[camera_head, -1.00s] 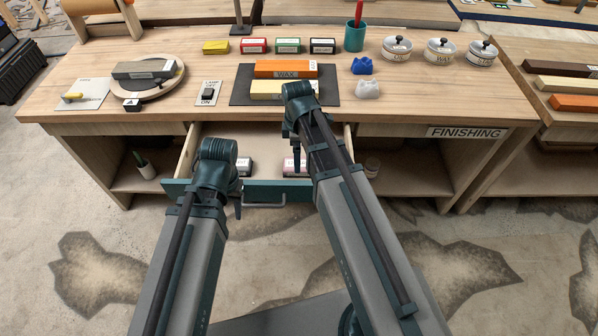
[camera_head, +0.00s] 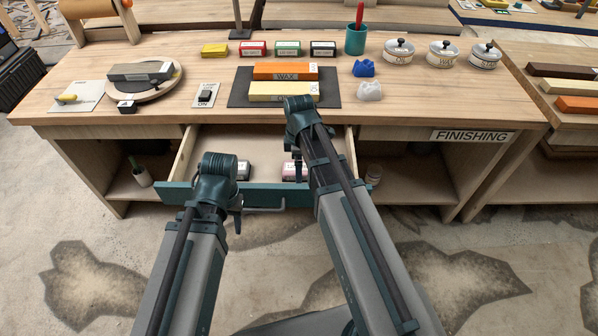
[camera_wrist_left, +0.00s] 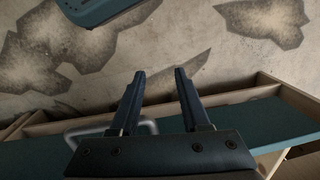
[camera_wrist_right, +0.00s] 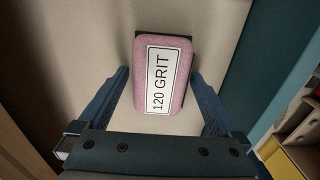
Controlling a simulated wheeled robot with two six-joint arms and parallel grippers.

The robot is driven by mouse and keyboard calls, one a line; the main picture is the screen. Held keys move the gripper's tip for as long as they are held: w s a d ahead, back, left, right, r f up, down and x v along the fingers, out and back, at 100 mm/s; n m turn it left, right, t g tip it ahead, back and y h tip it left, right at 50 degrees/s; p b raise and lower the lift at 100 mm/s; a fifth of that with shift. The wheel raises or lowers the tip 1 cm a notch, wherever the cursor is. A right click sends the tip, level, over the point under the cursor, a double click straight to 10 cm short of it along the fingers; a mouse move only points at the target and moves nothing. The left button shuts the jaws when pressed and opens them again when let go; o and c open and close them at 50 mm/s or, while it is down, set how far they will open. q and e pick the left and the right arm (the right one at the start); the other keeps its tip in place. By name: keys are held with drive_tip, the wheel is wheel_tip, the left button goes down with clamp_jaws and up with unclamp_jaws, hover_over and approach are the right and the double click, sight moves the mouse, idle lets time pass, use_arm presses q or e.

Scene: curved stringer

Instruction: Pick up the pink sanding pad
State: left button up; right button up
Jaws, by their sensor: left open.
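The pink sanding pad (camera_wrist_right: 164,75), with a white "120 GRIT" label, lies in the open drawer (camera_head: 262,144). In the head view its pink edge (camera_head: 289,171) shows beside my right arm, which hides most of it. In the right wrist view my right gripper (camera_wrist_right: 158,76) is open above the pad, one finger on each side, with no grip on it. My left gripper (camera_wrist_left: 160,72) is open and empty by the drawer's front panel (camera_wrist_left: 50,156) and handle, with floor beyond its fingertips. The left fingers are mostly hidden in the head view.
A dark pad with a white label (camera_head: 243,170) lies in the drawer left of the pink one. Drawer walls bound the space.

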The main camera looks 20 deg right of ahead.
drive_tip(key=c, duration=1.1)
wheel_tip(320, 180, up, 10)
drive_tip(key=p, duration=1)
drive_tip(key=o, duration=0.7)
drive_tip(key=c, duration=0.5)
drive_tip(key=shift+c, duration=0.2)
